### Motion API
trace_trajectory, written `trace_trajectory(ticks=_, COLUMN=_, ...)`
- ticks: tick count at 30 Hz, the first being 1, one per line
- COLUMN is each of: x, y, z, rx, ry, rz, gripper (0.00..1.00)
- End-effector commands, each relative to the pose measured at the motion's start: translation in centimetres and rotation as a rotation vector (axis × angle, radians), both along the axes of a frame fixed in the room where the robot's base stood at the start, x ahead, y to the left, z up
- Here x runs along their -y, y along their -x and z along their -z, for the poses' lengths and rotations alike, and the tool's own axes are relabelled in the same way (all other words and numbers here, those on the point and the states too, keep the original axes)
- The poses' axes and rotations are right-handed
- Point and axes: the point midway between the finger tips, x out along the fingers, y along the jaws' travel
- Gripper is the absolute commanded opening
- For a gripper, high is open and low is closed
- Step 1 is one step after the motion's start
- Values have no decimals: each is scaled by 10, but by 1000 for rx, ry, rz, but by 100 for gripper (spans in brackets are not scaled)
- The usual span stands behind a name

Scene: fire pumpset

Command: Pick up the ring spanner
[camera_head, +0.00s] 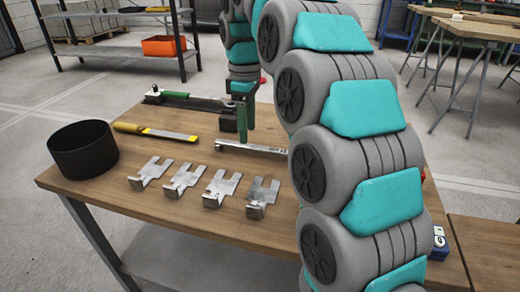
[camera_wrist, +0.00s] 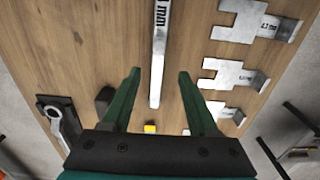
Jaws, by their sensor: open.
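A flat silver bar (camera_head: 252,148) marked "mm" lies on the wooden table, and it seems to be the ring spanner's shank. It also shows in the wrist view (camera_wrist: 159,52), running from the top edge to between my fingertips. Its ring end is not visible: it is behind my arm in the head view and beyond the top edge in the wrist view. My gripper (camera_head: 242,132) is open above the bar's left end. In the wrist view my gripper (camera_wrist: 160,74) has one green finger on each side of the bar, with nothing held.
Several metal brackets (camera_head: 181,180) lie in a row nearer the front edge. A yellow-handled file (camera_head: 157,132), a dark green-handled tool (camera_head: 185,98) and a black round container (camera_head: 83,150) are to the left and behind.

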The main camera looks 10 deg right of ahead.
Motion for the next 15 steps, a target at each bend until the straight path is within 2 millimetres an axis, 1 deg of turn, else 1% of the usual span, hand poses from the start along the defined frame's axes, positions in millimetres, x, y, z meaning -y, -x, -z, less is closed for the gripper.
trace_trajectory(ticks=5, x=1, y=0, z=13, rx=-2, ry=0, rz=0, gripper=60)
trace_trajectory(ticks=12, x=3, y=-2, z=44, rx=-4, ry=0, rz=0, gripper=60)
trace_trajectory(ticks=15, x=4, y=-2, z=50, rx=-3, ry=1, rz=0, gripper=60)
